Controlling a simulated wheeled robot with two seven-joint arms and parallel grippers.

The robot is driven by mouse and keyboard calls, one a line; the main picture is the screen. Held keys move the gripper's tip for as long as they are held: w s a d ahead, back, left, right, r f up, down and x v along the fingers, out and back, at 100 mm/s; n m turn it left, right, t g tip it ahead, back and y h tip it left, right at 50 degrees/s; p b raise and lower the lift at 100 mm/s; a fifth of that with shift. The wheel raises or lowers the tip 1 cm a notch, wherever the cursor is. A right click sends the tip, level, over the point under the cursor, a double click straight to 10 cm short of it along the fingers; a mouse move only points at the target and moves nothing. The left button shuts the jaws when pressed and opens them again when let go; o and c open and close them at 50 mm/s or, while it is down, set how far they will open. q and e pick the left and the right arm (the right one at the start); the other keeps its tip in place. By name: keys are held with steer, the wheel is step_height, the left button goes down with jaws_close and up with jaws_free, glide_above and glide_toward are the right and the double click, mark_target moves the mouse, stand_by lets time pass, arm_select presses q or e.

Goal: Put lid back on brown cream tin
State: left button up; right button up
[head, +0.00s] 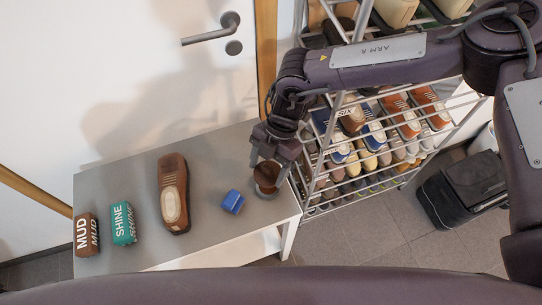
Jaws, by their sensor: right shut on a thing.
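The brown cream tin (266,177) is a small round brown object near the right end of the grey bench. My right gripper (268,170) points down over it with its fingers at either side, shut on a brown round piece. I cannot tell whether that piece is the lid alone or the tin with the lid. The underside of the piece is hard to make out at this size. My left gripper is not in the head view.
The grey bench (135,175) also holds a blue block (232,201), a brown shoe (173,192), a green SHINE item (123,223) and a brown MUD item (86,235). A metal shoe rack (352,88) stands close at right. A black bag (462,187) lies on the floor.

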steer(key=shift+f+b, duration=2)
steer(key=shift+f, duration=0.85)
steer(key=shift+f, duration=0.15)
stand_by(0.4)
steer(key=o, duration=1)
steer(key=shift+o, duration=0.5)
steer(key=shift+o, duration=0.7)
